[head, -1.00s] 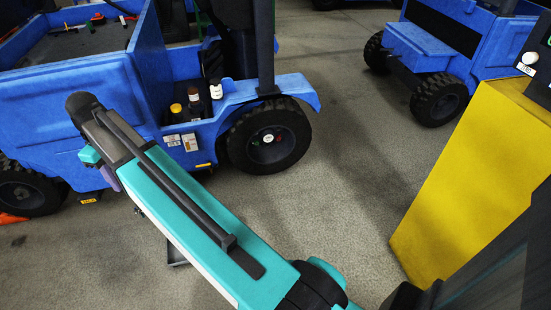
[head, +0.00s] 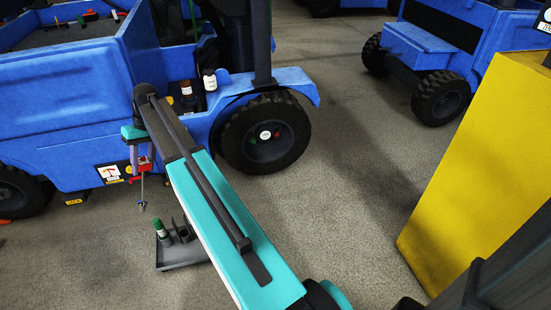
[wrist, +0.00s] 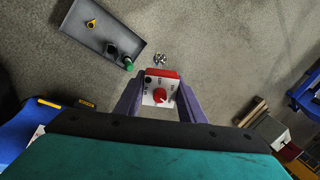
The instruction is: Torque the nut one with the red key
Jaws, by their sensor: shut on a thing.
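My gripper (head: 139,158) hangs in front of the blue vehicle's side, left of the wheel. It is shut on the red key (head: 144,164), a red tool with a thin shank pointing down. In the wrist view the red key (wrist: 160,92) sits between my purple fingers (wrist: 160,104), showing a pale face with a red knob and a metal tip beyond. The tip is clear of everything, above the floor. I cannot tell which mark is nut one.
A dark tray (head: 185,259) with a green-capped piece (head: 160,229) and a black holder lies below and right of the key. Small bottles (head: 210,80) stand on the vehicle's step. A yellow block (head: 470,170) stands at right. Open floor lies between.

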